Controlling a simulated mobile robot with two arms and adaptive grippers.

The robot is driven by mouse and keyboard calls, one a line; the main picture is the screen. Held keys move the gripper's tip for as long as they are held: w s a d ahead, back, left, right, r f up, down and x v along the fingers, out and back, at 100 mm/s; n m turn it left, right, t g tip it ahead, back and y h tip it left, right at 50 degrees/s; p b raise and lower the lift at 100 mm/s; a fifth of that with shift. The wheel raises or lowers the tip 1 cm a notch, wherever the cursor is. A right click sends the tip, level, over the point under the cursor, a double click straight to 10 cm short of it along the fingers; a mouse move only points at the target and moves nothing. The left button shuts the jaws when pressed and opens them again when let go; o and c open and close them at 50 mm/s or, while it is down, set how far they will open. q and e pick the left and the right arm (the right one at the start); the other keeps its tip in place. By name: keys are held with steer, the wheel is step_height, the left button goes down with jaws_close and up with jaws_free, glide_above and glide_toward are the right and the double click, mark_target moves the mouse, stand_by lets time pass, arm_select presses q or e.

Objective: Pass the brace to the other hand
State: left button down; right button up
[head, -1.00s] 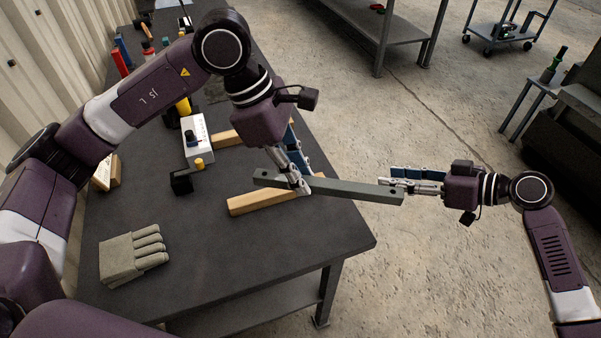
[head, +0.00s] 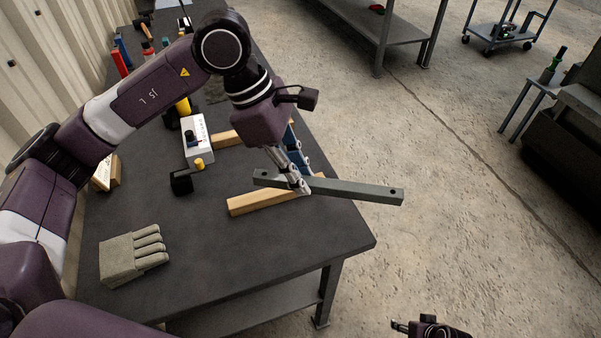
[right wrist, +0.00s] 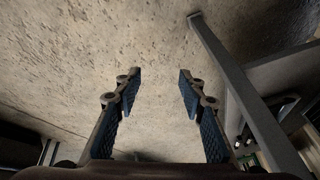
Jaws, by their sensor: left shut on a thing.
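The brace is a long grey-green square bar (head: 355,190) with a hole near each end. In the head view it is held over the table's right edge, its right part sticking out above the floor. My left gripper (head: 300,185) is shut on it, left of its middle. My right gripper (head: 398,326) is low at the bottom edge of the head view, well apart from the brace and partly cut off. In the right wrist view its two blue-padded fingers (right wrist: 160,88) are spread with nothing between them.
The dark workbench (head: 215,275) carries wooden blocks (head: 250,203), a grey glove (head: 133,257) and a white box (head: 197,140) with a yellow knob. A grey bar, seemingly a table leg (right wrist: 240,88), shows beside the right fingers.

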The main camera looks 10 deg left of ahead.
steer(key=s+f+g, duration=0.1)
steer(key=s+f, duration=0.3)
steer(key=s, duration=0.6)
steer(key=s+f+g+h, duration=0.1)
steer(key=s+f, duration=0.3)
steer(key=s, duration=0.7)
steer(key=s+a+f+g+h, duration=0.1)
steer(key=s+f, duration=0.3)
steer(key=s, duration=0.7)
steer(key=shift+s+n, duration=0.2)
steer(key=shift+n, duration=0.2)
steer(key=shift+a, duration=0.1)
